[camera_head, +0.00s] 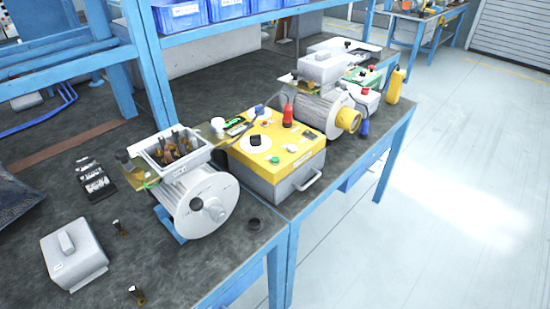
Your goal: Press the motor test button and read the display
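The motor test box (275,175) is a grey case with a yellow top, standing on the bench at the centre. A black knob on a white dial (256,141) sits on its top, with a small dark green button (275,160) in front of it. A small dark panel with green (236,126), possibly the display, lies at the box's back left; nothing on it is legible. A red plug or knob (288,116) stands near the back edge. Which control is the motor test button I cannot tell for sure. Neither of my grippers is in view.
An open grey motor (205,205) stands left of the box, a second motor (320,105) behind it. A grey cover (75,255), black terminal block (95,180) and small loose parts lie on the dark bench (165,270). Blue posts and a shelf with blue bins (180,15) rise behind.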

